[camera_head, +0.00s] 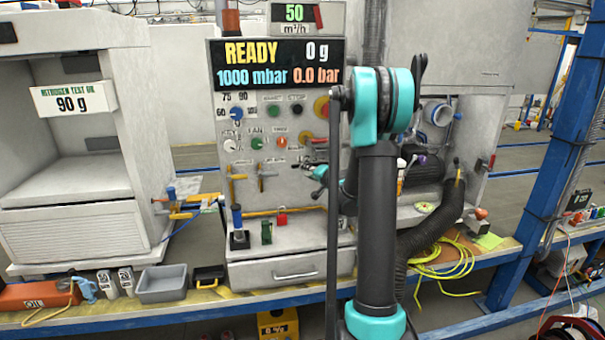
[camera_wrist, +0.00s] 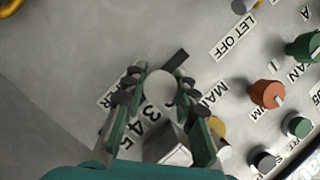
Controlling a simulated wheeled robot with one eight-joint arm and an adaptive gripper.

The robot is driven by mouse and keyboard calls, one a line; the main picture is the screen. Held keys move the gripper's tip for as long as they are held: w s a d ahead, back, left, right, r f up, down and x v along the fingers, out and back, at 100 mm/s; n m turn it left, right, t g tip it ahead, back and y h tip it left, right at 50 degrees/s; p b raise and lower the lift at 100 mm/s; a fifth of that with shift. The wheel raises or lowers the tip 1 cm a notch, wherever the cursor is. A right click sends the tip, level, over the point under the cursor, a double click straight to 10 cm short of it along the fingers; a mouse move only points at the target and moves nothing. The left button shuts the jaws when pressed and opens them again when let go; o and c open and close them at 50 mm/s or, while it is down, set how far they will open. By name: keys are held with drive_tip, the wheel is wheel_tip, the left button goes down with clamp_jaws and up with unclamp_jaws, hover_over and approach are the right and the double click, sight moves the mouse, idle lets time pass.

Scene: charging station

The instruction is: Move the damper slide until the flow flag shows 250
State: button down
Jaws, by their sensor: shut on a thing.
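The flow flag (camera_head: 294,12) at the top of the control panel reads 50, with m³/h below it. In the wrist view, my gripper (camera_wrist: 160,84) is shut on the pale round knob (camera_wrist: 159,90) of the damper slide, one finger on each side. A dark strip shows beside the knob, and the digits 3, 4, 5 and a partly covered label lie around my fingers. In the head view, my gripper (camera_head: 312,170) is at the panel's right part, and my arm hides the slide.
The panel display (camera_head: 276,65) reads READY, 0 g, 1000 mbar, 0.0 bar. An orange knob (camera_wrist: 267,94) and green knobs stand to the right in the wrist view. A black hose (camera_head: 435,225) and a yellow cable (camera_head: 445,262) lie right of my arm.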

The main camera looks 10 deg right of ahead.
drive_tip(key=d, duration=0.6)
drive_tip(key=shift+d, duration=0.2)
drive_tip(key=c, duration=1.2)
unclamp_jaws()
drive_tip(key=v, duration=1.2)
